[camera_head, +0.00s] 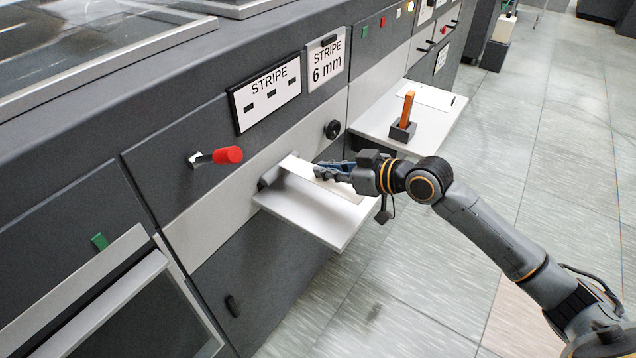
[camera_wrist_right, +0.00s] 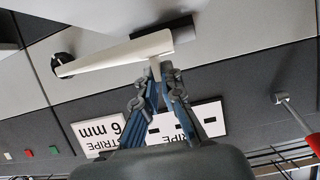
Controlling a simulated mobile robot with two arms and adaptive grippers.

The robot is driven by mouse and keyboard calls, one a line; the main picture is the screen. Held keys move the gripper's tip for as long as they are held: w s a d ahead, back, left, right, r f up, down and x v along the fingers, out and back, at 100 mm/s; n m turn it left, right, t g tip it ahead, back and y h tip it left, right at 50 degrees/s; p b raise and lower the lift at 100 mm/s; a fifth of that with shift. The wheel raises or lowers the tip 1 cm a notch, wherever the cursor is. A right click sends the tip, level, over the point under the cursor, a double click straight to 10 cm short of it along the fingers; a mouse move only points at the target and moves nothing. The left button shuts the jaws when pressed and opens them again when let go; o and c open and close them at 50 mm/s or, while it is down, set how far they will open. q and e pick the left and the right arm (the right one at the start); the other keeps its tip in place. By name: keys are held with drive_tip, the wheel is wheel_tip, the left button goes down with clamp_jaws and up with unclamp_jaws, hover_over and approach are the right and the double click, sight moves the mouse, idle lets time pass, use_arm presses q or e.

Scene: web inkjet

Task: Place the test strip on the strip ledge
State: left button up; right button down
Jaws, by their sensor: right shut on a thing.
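The test strip is a long white band (camera_head: 302,168) above the strip ledge (camera_head: 310,217), a light grey shelf on the press front. My right gripper (camera_head: 322,173) is shut on the strip near its edge. In the right wrist view, the closed fingertips (camera_wrist_right: 155,70) meet the white strip (camera_wrist_right: 110,54), which runs slantwise across the picture. One strip end lies near a dark slot (camera_wrist_right: 179,30) in the panel. I cannot tell whether the strip touches the ledge. My left gripper is in neither view.
A red-handled lever (camera_head: 228,155) juts out left of the ledge, and a black knob (camera_head: 332,129) sits above it. A second shelf (camera_head: 372,122) farther along carries an orange-handled tool (camera_head: 407,108) in a dark holder (camera_head: 402,131). The floor to the right is open.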

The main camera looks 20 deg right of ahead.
sight(318, 197)
drive_tip(key=shift+w+a+f, duration=0.25)
drive_tip(key=shift+a+f, duration=0.1)
drive_tip(key=shift+f, duration=0.15)
drive_tip(key=shift+w+a+f, duration=0.25)
drive_tip(key=shift+a+f, duration=0.05)
drive_tip(key=shift+f, duration=0.2)
drive_tip(key=f, duration=0.3)
drive_tip(key=shift+w+a+f+p, duration=0.1)
drive_tip(key=shift+a+f+p, duration=0.1)
drive_tip(key=shift+f+p, duration=0.1)
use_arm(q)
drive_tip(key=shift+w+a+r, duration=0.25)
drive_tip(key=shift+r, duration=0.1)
use_arm(e)
drive_tip(key=c, duration=1.9)
unclamp_jaws()
drive_tip(key=shift+f, duration=0.15)
drive_tip(key=o, duration=0.4)
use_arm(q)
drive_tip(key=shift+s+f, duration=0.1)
